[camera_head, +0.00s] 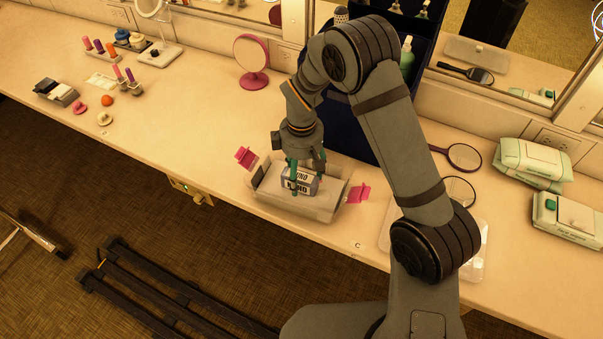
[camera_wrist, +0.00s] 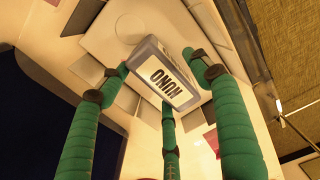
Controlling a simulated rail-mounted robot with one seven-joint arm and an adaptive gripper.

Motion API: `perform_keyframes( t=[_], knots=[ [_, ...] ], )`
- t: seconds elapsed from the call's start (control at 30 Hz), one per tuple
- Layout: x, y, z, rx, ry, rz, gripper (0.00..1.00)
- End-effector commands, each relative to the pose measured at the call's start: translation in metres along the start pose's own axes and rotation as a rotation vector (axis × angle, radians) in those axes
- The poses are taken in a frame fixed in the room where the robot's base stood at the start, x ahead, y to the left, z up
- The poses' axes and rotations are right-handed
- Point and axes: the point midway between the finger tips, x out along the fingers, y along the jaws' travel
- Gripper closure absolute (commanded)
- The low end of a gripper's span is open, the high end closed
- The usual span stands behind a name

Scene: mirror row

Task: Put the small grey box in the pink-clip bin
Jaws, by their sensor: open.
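The small grey box (camera_head: 301,183), with dark lettering on a pale label, is in the clear bin (camera_head: 272,201) on the counter. The bin has a pink clip (camera_head: 246,157) at its left end and another pink clip (camera_head: 358,192) at its right end. My gripper (camera_head: 306,175) points down over the bin, its green fingers around the box. In the wrist view the box (camera_wrist: 162,73) lies between the three spread fingertips, tilted in the picture. My gripper is open. I cannot tell whether any finger touches the box. The fingers hide part of it.
A dark blue case (camera_head: 352,128) stands behind the bin. A round pink mirror (camera_head: 251,60) stands back left. Hand mirrors (camera_head: 463,157) and green-white packs (camera_head: 533,158) lie to the right.

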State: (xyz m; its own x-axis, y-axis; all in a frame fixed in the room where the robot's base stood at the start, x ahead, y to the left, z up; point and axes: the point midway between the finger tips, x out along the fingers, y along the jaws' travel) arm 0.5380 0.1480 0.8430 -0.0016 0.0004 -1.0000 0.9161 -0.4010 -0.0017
Motion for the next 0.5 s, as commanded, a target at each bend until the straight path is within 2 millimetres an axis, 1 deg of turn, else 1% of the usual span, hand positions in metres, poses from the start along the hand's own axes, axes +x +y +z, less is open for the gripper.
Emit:
perform_keyframes(
  t=[0.17,0.23,0.5],
  knots=[
    [-0.009,0.001,-0.001,0.0,0.003,0.002,0.37],
    [-0.019,0.001,-0.002,0.0,0.004,0.003,0.37],
    [-0.077,0.001,-0.002,-0.001,0.005,0.004,0.37]
  ],
)
